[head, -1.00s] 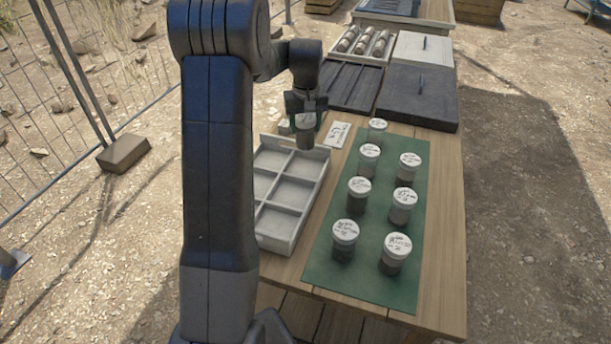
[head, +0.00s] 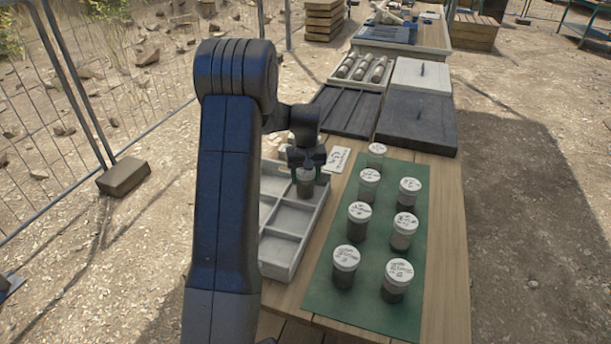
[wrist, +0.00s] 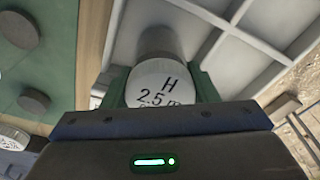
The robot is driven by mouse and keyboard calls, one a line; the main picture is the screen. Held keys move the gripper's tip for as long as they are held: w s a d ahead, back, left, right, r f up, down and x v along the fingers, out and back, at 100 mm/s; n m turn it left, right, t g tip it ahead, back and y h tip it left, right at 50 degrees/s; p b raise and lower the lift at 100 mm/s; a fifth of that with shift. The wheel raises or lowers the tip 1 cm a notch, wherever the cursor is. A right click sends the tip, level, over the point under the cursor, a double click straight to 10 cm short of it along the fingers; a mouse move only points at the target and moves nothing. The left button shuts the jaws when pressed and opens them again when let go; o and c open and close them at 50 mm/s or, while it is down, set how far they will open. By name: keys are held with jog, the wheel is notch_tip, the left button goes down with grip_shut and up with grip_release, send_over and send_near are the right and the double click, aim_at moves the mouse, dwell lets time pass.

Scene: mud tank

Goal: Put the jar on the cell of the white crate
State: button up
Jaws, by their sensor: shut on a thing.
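My gripper (head: 306,170) is shut on a jar (head: 305,186) with a white lid and a dark body. The jar hangs upright over the far right part of the white crate (head: 277,268). In the wrist view the jar's lid (wrist: 158,84) reads "H 2.5 m" between green fingers, and the crate's dividers (wrist: 215,38) show behind it. The jar's base appears at or just above a far right cell; I cannot tell whether it touches the floor. My arm hides the crate's left side.
Several similar lidded jars (head: 359,218) stand on a green mat (head: 375,305) right of the crate. A small label card (head: 337,160) lies beyond the crate.

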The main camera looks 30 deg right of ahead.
jog(key=o, duration=1.5)
jog(key=shift+c, duration=0.2)
jog(key=r, duration=0.4)
jog(key=s+r, duration=0.1)
jog(key=r, duration=0.7)
jog(key=shift+s+a, duration=0.2)
jog(key=shift+a, duration=0.1)
